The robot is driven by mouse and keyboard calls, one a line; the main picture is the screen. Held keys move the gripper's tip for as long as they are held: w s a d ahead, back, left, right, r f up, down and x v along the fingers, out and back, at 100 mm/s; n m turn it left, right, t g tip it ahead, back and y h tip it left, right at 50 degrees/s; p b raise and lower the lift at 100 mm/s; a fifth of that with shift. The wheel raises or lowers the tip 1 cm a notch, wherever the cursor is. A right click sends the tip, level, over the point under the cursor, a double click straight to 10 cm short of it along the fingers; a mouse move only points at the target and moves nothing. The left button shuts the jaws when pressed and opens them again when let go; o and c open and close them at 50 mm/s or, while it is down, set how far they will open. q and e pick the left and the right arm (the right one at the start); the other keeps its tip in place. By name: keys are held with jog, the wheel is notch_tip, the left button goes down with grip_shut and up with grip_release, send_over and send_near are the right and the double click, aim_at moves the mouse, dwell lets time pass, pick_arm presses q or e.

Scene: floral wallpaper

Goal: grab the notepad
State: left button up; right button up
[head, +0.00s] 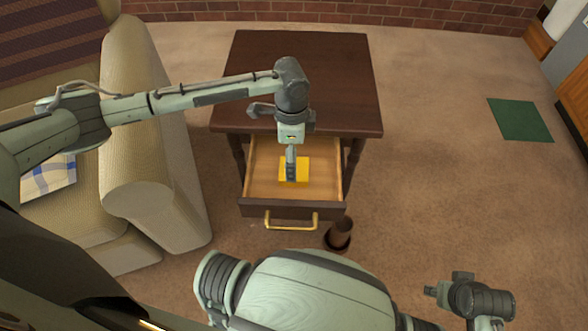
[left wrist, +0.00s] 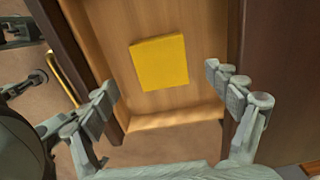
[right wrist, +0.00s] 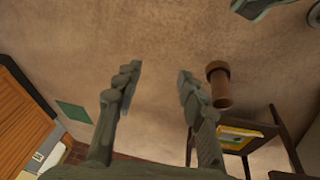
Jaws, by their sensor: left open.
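The notepad is a yellow square pad (head: 301,171) lying flat in the open drawer (head: 262,185) of a dark wooden side table. In the left wrist view the notepad (left wrist: 160,62) lies whole on the drawer floor, beyond my fingertips. My left gripper (head: 291,172) is above the drawer, over the notepad, and hides part of it in the head view. In the left wrist view my left gripper (left wrist: 165,85) is open and empty, its fingers wide apart. My right gripper (head: 442,292) is off to the right, away from the table. In the right wrist view its fingers (right wrist: 160,80) are apart with nothing between them.
The dark table (head: 310,75) stands behind the drawer, whose gold handle (head: 291,222) faces me. A beige sofa (head: 150,130) is close on the left. A brown cylindrical object (head: 339,232) stands by the drawer's front right. A green mat (head: 520,119) lies on open carpet at right.

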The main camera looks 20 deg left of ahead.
pick_arm(q)
jog(key=f, duration=0.5)
jog(key=shift+d, duration=0.2)
jog(key=shift+c, duration=0.6)
jog(key=c, duration=1.2)
jog(key=shift+o, duration=0.2)
jog(key=shift+r, duration=0.1)
